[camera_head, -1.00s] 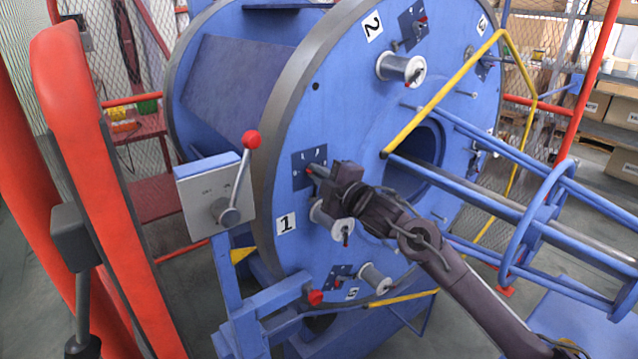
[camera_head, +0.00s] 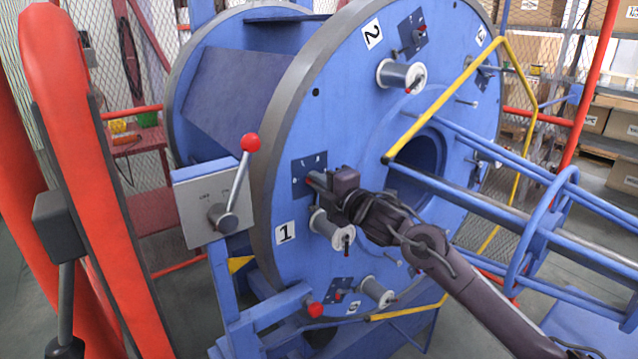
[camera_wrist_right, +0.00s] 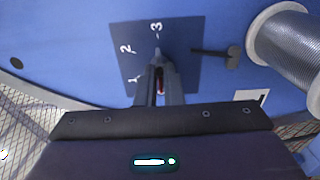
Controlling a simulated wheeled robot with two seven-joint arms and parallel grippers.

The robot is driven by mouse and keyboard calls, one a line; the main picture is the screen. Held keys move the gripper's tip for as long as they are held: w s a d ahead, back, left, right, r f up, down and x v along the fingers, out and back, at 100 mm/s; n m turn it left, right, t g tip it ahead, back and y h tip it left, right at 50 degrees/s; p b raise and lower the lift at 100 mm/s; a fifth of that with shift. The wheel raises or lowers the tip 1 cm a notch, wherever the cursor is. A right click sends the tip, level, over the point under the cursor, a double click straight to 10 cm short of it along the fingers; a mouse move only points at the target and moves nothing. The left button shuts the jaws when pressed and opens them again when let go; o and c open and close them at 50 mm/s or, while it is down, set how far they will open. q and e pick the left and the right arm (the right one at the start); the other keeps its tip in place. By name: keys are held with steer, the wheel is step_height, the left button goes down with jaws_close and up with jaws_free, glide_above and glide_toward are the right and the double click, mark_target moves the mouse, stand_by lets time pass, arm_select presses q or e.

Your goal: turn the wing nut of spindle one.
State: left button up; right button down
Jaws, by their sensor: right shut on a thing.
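The spindle one station is on the blue drum face, above the "1" label (camera_head: 286,232). It has a dark blue plate (camera_head: 312,160) marked 1, 2 and 3, also seen in the right wrist view (camera_wrist_right: 190,30). My right gripper (camera_head: 312,178) reaches this plate from the right. In the wrist view its fingers (camera_wrist_right: 160,68) are closed together at the plate's middle, pointing toward the 3. A small red part of the wing nut (camera_wrist_right: 161,86) shows between them; the fingers hide the rest. My left gripper is not in view.
A wire spool (camera_head: 333,230) sits just below my right gripper. A dark T-shaped piece (camera_wrist_right: 228,56) sticks out beside the plate. A yellow bar (camera_head: 430,110) and blue rails (camera_head: 490,200) lie to the right. A grey lever box (camera_head: 210,205) stands to the left.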

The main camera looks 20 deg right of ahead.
steer(key=c, duration=1.6)
jaws_free()
steer(key=shift+o, duration=0.2)
steer(key=shift+s, duration=0.1)
steer(key=b+v, duration=0.2)
steer(key=v, duration=0.5)
steer(key=shift+s, duration=0.3)
steer(key=shift+d, duration=0.1)
